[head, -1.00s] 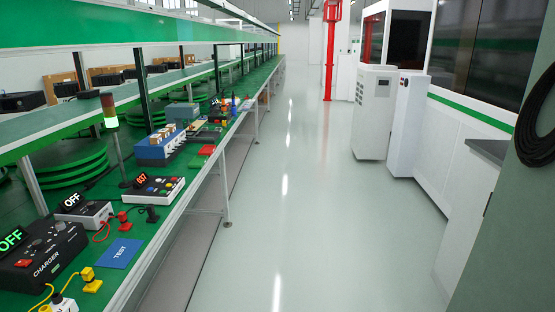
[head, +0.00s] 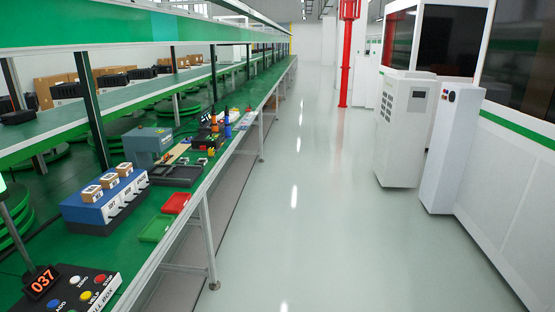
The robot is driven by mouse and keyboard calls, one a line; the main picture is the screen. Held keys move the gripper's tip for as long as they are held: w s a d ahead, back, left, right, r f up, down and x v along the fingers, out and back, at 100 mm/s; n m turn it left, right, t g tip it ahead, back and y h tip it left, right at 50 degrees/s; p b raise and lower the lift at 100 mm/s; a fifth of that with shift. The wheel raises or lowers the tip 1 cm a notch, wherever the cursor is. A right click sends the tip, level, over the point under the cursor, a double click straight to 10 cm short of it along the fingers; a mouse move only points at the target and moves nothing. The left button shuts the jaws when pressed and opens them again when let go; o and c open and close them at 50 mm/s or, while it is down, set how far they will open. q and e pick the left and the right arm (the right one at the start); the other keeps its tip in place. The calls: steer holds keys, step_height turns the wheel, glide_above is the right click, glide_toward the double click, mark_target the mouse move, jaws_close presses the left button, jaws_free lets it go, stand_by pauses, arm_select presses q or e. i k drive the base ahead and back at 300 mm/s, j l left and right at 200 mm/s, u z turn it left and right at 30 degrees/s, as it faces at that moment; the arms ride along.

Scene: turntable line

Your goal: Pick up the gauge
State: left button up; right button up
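I cannot make out a gauge for certain among the small items on the long green workbench (head: 180,201). A cluster of small tools and parts (head: 207,137) stands farther along the bench, too small to tell apart clearly. Neither of my grippers is in view.
A blue rack with small boxes (head: 105,199), a red tray (head: 176,203), a green tray (head: 156,229), a dark tray (head: 176,175) and a grey-blue machine (head: 147,145) stand on the bench. White cabinets (head: 403,130) stand at right. The aisle floor (head: 310,220) is clear.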

mark_target(210, 154)
steer(key=i+l+u, duration=0.5)
steer(key=i, duration=0.4)
steer(key=i+l+u, duration=0.45)
steer(key=i+l, duration=0.25)
steer(key=i, duration=0.15)
steer(key=i+l+u, duration=0.1)
steer(key=u, duration=0.6)
steer(key=i+l+u, duration=0.1)
steer(key=u, duration=0.25)
steer(key=l, duration=0.1)
